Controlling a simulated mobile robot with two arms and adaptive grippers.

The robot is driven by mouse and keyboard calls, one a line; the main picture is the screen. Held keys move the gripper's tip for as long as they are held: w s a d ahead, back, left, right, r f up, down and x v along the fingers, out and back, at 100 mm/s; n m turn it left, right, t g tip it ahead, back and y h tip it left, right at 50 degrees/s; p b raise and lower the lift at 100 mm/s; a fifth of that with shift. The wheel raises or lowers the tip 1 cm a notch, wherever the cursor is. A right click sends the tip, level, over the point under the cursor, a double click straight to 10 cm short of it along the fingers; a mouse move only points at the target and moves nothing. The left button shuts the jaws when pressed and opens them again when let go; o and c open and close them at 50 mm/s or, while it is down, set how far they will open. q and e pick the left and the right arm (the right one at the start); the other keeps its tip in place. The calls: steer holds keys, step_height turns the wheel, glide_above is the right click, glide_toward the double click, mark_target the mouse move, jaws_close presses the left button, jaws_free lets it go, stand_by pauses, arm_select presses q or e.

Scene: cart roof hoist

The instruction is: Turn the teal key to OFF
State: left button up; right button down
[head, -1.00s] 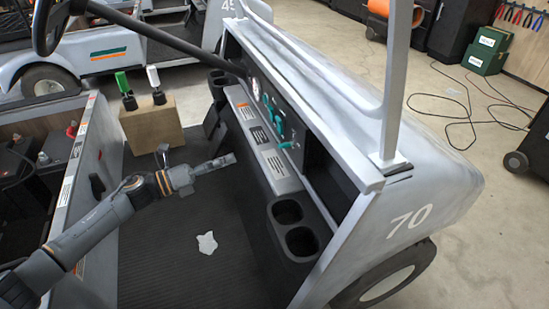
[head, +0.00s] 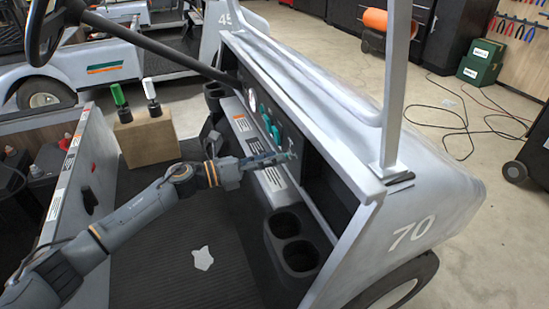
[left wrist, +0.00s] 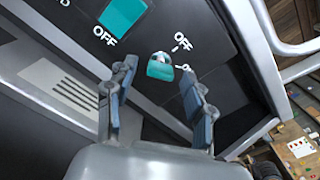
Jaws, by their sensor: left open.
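The teal key (left wrist: 160,66) sits in the cart's dark dash panel in the left wrist view, with a white OFF mark above and to its right and another mark at its right side. My left gripper (left wrist: 158,95) is open, its two fingers on either side of the key's line and a little short of it. In the head view my left gripper (head: 280,160) is at the dash panel and largely covers the key. I cannot tell whether a finger touches the key. My right gripper is not in view.
Teal switches (head: 268,122) stand farther along the dash, and a large teal one (left wrist: 122,15) shows at upper left in the wrist view. Cup holders (head: 292,240) lie below the arm. A steering wheel (head: 45,30) and a cardboard box (head: 148,138) are farther back.

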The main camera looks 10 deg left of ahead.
arm_select(q)
steer(key=shift+w+d, duration=0.35)
steer(key=shift+d, duration=0.15)
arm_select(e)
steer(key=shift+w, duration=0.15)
